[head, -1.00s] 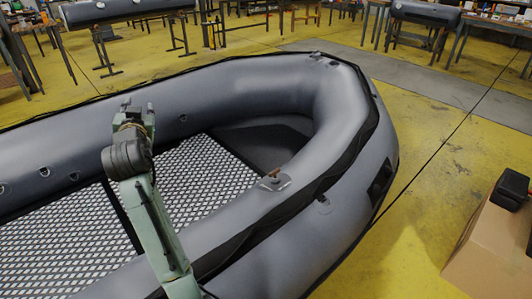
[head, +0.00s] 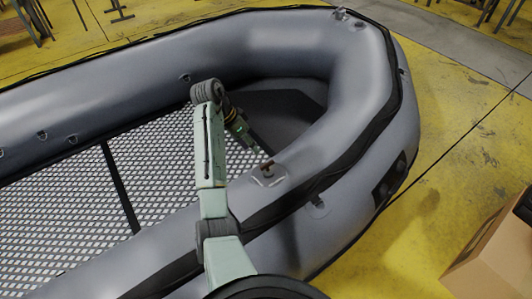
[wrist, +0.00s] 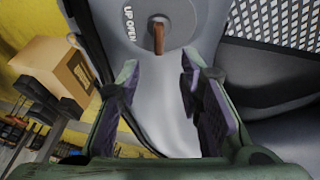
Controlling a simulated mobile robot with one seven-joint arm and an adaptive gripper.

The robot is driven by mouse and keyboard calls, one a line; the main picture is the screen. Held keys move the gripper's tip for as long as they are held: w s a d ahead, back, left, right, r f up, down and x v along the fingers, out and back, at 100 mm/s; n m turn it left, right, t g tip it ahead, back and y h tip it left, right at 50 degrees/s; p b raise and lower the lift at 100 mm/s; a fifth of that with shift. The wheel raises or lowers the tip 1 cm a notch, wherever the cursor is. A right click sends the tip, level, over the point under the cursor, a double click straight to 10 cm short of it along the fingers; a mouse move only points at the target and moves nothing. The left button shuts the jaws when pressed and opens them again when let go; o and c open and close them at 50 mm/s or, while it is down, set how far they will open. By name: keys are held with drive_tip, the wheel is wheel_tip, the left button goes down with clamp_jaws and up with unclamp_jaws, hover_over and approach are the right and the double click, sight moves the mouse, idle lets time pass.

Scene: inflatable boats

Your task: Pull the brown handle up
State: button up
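The brown handle (head: 267,169) sits on a round grey mount on top of the inflatable boat's near tube (head: 130,285). In the wrist view the brown handle (wrist: 158,38) stands upright beside the words "UP OPEN", just beyond the fingertips and between their lines. My gripper (wrist: 160,62) is open, with one finger on each side and empty space between them. In the head view my gripper (head: 254,146) hangs over the inside of the boat, close to the handle at its upper left. I see no contact with it.
The boat has a white-patterned floor (head: 70,215) and a dark bow area. A cardboard box (head: 492,250) stands at the right and also shows in the wrist view (wrist: 50,72). Yellow floor (head: 450,130) lies open between boat and box.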

sight(266, 164)
drive_tip(key=p+x, duration=0.1)
drive_tip(key=x, duration=0.9)
drive_tip(key=shift+d+f, duration=0.15)
drive_tip(key=shift+f, duration=0.2)
drive_tip(key=shift+c, duration=0.3)
clamp_jaws()
